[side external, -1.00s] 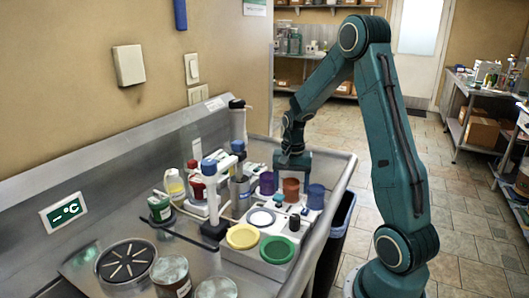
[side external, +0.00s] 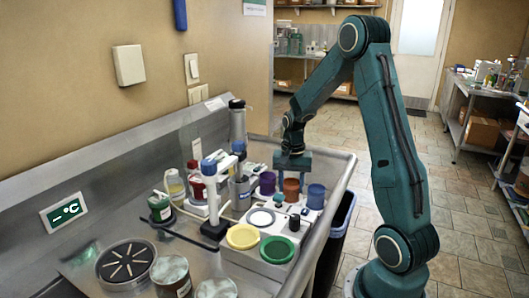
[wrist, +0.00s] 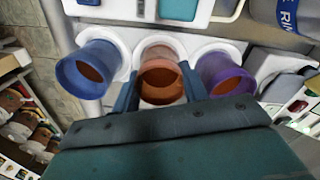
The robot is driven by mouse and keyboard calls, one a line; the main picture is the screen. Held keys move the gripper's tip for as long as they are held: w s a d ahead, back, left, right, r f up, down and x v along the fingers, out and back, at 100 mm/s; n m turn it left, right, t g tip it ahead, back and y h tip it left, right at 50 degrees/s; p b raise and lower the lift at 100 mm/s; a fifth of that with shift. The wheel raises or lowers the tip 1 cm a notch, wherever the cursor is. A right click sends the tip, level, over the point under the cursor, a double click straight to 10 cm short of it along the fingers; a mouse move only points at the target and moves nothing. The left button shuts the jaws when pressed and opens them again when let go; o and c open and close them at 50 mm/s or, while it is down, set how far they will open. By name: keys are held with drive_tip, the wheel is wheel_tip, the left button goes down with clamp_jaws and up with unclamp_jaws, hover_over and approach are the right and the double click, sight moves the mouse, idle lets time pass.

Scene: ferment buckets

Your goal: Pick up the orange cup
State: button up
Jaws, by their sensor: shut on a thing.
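The orange cup (side external: 291,190) stands upright in the middle of a row of three cups, between the purple cup (side external: 267,184) and the blue cup (side external: 316,196). My gripper (side external: 292,177) is above it, pointing down, with its jaws closed on the cup. In the wrist view, the two fingers of my gripper (wrist: 160,92) flank the orange cup (wrist: 161,78) on its left and right. The blue cup (wrist: 87,72) is left of it and the purple cup (wrist: 226,74) right. I cannot tell whether its base is clear of its white holder.
The neighbouring cups stand close on both sides. A white unit with a yellow disc (side external: 242,236) and a green disc (side external: 277,249) is in front.

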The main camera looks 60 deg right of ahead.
drive_tip(key=shift+r, duration=0.2)
wheel_tip(320, 180, up, 20)
drive_tip(key=shift+f, duration=0.15)
idle(0.5)
idle(0.5)
drive_tip(key=w+a+r+n, duration=0.25)
drive_tip(key=a+n, duration=0.75)
drive_tip(key=a, duration=0.6)
wheel_tip(320, 180, down, 15)
drive_tip(key=shift+s+d, duration=0.2)
drive_tip(key=shift+d, duration=0.05)
drive_tip(key=shift+f, duration=0.2)
drive_tip(key=shift+f, duration=2.05)
drive_tip(key=shift+f, duration=0.1)
